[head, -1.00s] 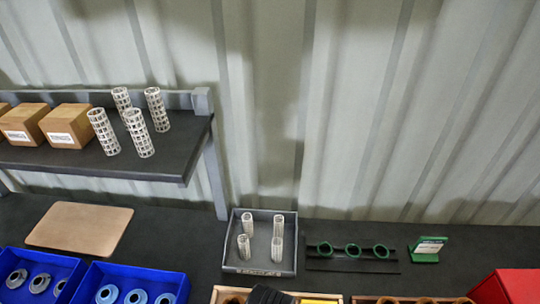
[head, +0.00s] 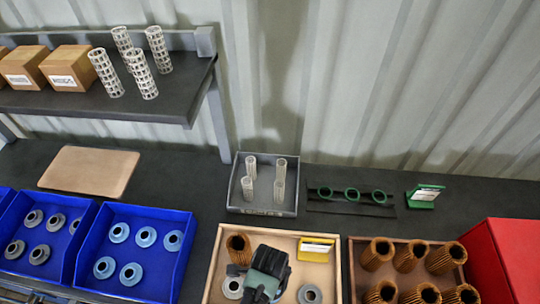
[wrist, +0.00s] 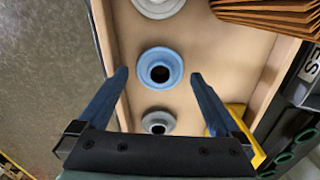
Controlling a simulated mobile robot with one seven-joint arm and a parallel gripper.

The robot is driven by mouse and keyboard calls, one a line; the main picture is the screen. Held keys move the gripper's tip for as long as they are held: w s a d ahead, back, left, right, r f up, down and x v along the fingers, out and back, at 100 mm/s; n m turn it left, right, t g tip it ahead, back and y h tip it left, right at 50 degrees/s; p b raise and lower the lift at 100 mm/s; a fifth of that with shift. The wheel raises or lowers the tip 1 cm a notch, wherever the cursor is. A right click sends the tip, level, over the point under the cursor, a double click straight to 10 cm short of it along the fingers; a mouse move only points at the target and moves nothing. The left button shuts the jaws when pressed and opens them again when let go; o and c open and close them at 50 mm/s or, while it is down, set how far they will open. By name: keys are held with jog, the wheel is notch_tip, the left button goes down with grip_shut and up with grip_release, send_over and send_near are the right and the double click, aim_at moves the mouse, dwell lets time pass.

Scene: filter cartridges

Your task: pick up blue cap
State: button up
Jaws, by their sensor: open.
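A blue cap (wrist: 146,57), a flanged ring with a dark central hole, lies in the light wooden tray in the wrist view. My gripper (wrist: 159,74) is open above the tray, with one finger on either side of the cap in the picture. I cannot tell how high the fingertips are above it. In the head view my gripper (head: 265,285) is over the wooden tray (head: 214,262) and hides this cap. More blue caps (head: 145,236) lie in the right blue bin (head: 188,270).
A whitish cap and a grey cap (wrist: 158,122) lie close to the blue cap. The tray also holds a brown pleated filter (head: 238,247) and a yellow item (head: 318,248). A brown tray (head: 350,270) of pleated filters and a red box (head: 510,255) stand to the right.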

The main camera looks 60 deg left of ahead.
jog(key=shift+f, duration=0.65)
jog(key=shift+c, duration=0.3)
jog(key=c, duration=1.1)
jog(key=shift+r, duration=0.15)
